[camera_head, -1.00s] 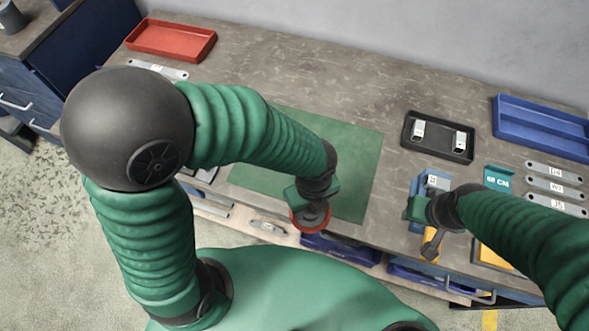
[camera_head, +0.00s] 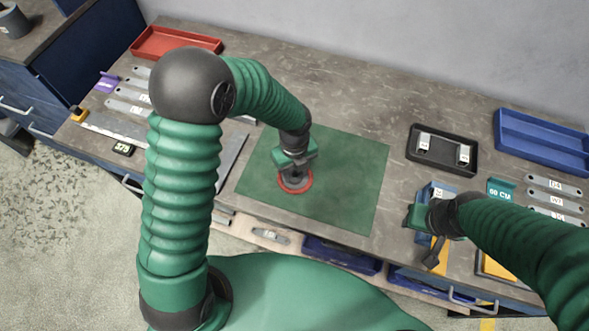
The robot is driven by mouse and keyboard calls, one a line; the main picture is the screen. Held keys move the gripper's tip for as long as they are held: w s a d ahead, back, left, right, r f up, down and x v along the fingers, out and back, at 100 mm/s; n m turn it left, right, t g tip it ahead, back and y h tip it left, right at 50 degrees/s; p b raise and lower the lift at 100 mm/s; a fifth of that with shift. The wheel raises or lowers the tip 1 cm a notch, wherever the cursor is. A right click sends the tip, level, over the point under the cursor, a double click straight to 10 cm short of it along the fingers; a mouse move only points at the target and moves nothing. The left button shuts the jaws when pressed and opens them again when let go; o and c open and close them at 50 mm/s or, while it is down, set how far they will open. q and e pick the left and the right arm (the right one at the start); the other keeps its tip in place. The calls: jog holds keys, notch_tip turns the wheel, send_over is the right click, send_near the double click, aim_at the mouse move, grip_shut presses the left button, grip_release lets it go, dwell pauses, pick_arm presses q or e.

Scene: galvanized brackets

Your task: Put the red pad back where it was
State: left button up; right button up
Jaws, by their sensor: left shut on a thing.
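The red pad (camera_head: 296,190) shows as a round red rim with a dark middle, under my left gripper (camera_head: 295,173). My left gripper is shut on it, over the left part of the green mat (camera_head: 345,185). Whether the pad touches the mat is hard to tell from above. My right gripper (camera_head: 425,232) is by a blue box (camera_head: 440,190) near the bench's front edge at the right; its jaws are too hidden to read.
A red tray (camera_head: 176,42) is at the back left, with labelled metal brackets (camera_head: 128,100) in front of it. A black tray (camera_head: 443,149) holds two small brackets. A blue tray (camera_head: 545,137) is at the far right. The mat's right part is clear.

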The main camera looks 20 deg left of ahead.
aim_at(298, 175)
pick_arm(q)
jog(key=o, duration=1.3)
jog(key=shift+d, duration=0.5)
jog(key=shift+d+r, duration=0.1)
jog(key=shift+d, duration=0.2)
jog(key=shift+a, duration=0.4)
jog(key=shift+a+r, duration=0.1)
jog(key=shift+r, duration=0.05)
notch_tip(298, 175, up, 12)
jog(key=f, duration=0.1)
jog(key=s+a+n+t, duration=0.1)
jog(key=s+a+n, duration=0.1)
jog(key=n, duration=0.7)
jog(key=s+a+n, duration=0.2)
jog(key=s+n, duration=0.2)
jog(key=n, duration=0.5)
jog(key=s+a+f+n+t, duration=0.1)
jog(key=s+a+n, duration=0.1)
jog(key=n, duration=0.7)
jog(key=shift+s+a+t+p, duration=0.2)
jog(key=shift+s+t+p, duration=0.15)
jog(key=shift+s, duration=0.4)
pick_arm(e)
jog(key=shift+d+r, duration=0.25)
jog(key=shift+d, duration=0.3)
